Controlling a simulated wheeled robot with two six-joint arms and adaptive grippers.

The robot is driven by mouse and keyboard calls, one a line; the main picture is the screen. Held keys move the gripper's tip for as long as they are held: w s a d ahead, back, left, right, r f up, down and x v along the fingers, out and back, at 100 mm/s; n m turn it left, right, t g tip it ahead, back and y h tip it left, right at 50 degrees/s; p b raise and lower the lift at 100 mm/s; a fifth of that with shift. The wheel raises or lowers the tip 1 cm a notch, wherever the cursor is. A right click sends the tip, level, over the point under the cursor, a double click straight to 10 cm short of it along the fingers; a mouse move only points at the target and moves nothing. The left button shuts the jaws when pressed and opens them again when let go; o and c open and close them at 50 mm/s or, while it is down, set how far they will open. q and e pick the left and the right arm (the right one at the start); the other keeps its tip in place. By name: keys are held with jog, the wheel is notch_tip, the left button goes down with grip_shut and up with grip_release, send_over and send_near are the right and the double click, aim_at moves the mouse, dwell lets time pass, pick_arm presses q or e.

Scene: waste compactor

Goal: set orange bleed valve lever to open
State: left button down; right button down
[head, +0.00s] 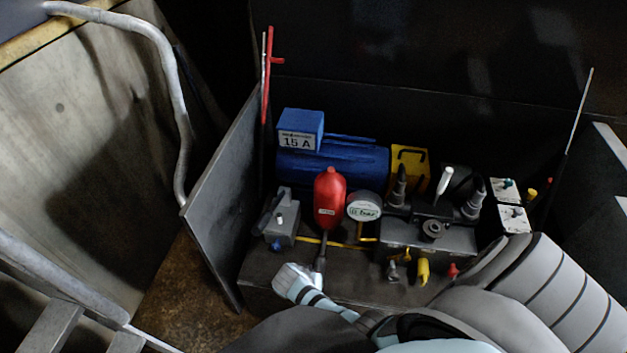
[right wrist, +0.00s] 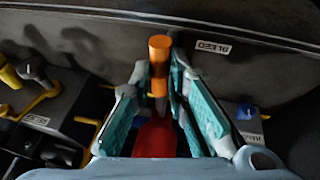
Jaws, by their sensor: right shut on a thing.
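The orange bleed valve lever (right wrist: 158,48) stands up between the fingers of my right gripper (right wrist: 160,74) in the right wrist view. The fingers are shut on it, and its top end shows past the fingertips. In the head view my right gripper (head: 296,282) is low at the front edge of the unit, below the red bottle-shaped vessel (head: 329,198). The orange lever cannot be made out there. My left gripper is not in view.
A blue motor (head: 332,162) marked "15 A", a round gauge (head: 364,206) and a valve block (head: 430,238) with several levers crowd the unit. A grey side plate (head: 222,195) bounds it on the left. A bent grey rail (head: 172,80) stands further left.

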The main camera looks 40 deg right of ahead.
jog(key=shift+d, duration=0.1)
jog(key=c, duration=1.6)
grip_release()
jog(key=shift+w, duration=0.1)
jog(key=shift+o, duration=0.2)
jog(key=shift+r, duration=0.25)
notch_tip(320, 180, up, 9)
jog(key=shift+r, duration=0.2)
